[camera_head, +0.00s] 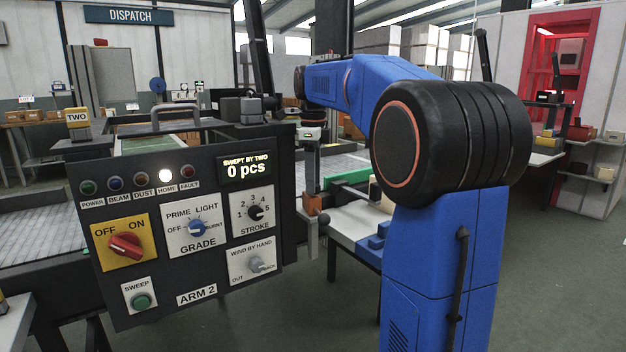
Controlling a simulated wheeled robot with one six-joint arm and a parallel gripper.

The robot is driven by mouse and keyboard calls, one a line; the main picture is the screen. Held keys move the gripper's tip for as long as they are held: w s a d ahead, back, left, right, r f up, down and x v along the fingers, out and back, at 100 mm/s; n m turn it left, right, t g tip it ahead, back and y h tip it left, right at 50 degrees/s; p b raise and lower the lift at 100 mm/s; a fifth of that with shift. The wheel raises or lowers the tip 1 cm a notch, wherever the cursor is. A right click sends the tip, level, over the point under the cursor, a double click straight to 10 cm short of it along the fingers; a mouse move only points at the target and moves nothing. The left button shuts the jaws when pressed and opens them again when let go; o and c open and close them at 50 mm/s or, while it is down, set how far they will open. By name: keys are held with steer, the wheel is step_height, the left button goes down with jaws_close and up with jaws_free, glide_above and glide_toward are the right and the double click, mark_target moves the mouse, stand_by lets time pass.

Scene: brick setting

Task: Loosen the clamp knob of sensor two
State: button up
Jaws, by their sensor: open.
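A dark control panel (190,225) marked "ARM 2" fills the left and middle. I cannot tell for sure whether this is the clamp of sensor two.
The panel has a red switch (126,246), a grade knob (198,228), a stroke knob (256,212) and a wind-by-hand knob (256,264). Its display (245,168) reads "0 pcs". The HOME lamp (165,177) is lit. A pale table (352,222) stands behind, right of the panel.

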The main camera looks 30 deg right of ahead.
steer(key=c, duration=1.1)
steer(key=shift+o, duration=0.2)
steer(key=shift+n, duration=0.3)
steer(key=n, duration=0.3)
steer(key=shift+n, duration=1.9)
steer(key=o, duration=1.1)
steer(key=shift+c, duration=0.2)
